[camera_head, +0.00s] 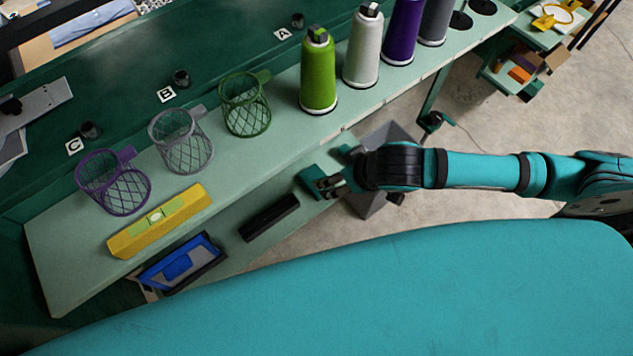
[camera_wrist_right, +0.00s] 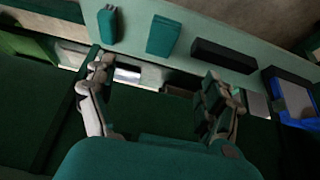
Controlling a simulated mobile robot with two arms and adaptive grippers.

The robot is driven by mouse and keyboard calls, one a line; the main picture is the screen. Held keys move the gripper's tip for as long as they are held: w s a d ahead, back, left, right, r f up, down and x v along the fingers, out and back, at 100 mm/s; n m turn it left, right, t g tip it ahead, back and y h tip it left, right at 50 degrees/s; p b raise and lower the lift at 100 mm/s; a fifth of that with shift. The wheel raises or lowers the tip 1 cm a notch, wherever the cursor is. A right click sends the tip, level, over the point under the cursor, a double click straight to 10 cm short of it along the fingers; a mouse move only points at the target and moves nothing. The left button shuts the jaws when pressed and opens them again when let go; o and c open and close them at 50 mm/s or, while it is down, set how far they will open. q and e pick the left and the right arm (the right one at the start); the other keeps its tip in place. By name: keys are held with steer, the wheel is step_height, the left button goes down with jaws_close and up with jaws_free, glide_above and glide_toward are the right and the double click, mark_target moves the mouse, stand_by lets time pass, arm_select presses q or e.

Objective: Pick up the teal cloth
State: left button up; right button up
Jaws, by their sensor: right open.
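A small teal item (camera_head: 310,177), probably the folded teal cloth, lies on the lower shelf beside my right gripper and is partly covered by it. In the right wrist view, a flat, block-like teal item (camera_wrist_right: 163,36) lies on the pale shelf beyond the fingertips, with a smaller teal item (camera_wrist_right: 107,25) to its left. I cannot tell for sure which one is the cloth. My right gripper (camera_head: 327,186) is open; in the wrist view its fingers (camera_wrist_right: 155,84) stand wide apart with nothing held between them. My left gripper is not in view.
A black box (camera_head: 269,218) and a blue bin (camera_head: 180,263) are on the lower shelf to the left. The upper shelf (camera_head: 240,160) above holds a yellow level (camera_head: 160,220), three wire baskets and several thread cones. Grey bins (camera_head: 368,203) stand behind my right wrist.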

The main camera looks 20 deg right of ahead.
steer(key=b, duration=0.1)
glide_toward(313, 172)
steer(key=f, duration=0.3)
steer(key=shift+s+a+f, duration=0.15)
steer(key=shift+s+f, duration=0.05)
steer(key=x, duration=0.5)
steer(key=shift+a, duration=0.1)
steer(key=shift+s, duration=0.1)
steer(key=c, duration=1.2)
